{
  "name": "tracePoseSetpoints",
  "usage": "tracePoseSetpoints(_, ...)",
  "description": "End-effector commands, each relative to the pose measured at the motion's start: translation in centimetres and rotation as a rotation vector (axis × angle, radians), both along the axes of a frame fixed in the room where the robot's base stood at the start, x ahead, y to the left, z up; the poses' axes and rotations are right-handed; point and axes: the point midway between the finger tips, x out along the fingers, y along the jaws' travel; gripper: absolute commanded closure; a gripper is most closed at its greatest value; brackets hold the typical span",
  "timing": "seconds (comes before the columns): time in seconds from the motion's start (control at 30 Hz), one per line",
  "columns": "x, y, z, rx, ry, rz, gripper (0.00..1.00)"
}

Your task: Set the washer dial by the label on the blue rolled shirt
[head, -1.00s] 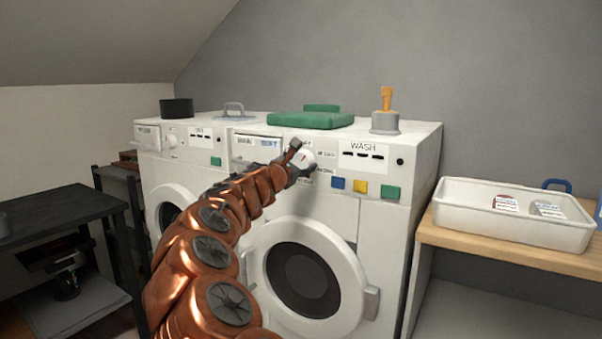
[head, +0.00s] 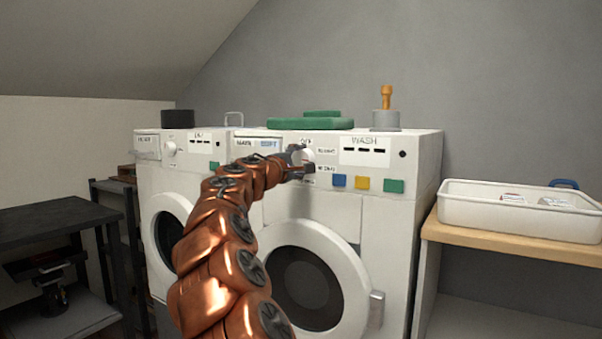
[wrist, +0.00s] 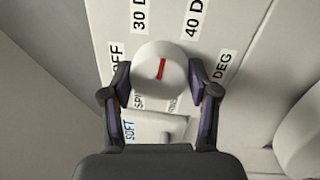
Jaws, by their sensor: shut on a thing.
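The washer (head: 410,160) is the white machine on the right, marked WASH. Its round white dial (head: 309,156) is on the front panel. In the wrist view the dial (wrist: 150,88) has a red mark pointing up and slightly right, between the labels 30 D and 40 D. Labels OFF, SPIN and DEG also show around it, some partly covered. My gripper (head: 297,163) is at the dial; in the wrist view its fingers (wrist: 160,82) close on the dial from both sides. I see no blue rolled shirt or its label.
A second white machine (head: 205,165) stands to the left. Blue (head: 339,181), yellow (head: 362,184) and green (head: 394,186) buttons sit right of the dial. A white tray (head: 500,217) with labelled items is on a wooden shelf. A dark table (head: 55,217) stands at left.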

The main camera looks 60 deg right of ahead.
Motion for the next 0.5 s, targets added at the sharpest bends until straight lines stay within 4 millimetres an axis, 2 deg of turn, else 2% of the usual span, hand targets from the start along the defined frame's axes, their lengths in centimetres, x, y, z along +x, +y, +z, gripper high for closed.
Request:
tracePoseSetpoints(0.03, 0.05, -0.07, -0.67, 0.003, -0.045, 0.002, 0.75)
tracePoseSetpoints(0.13, -0.01, -0.18, -0.82, 0.010, -0.130, -0.003, 0.75)
tracePoseSetpoints(0.5, 0.04, -0.09, -0.44, 0.019, -0.364, -0.002, 0.75)
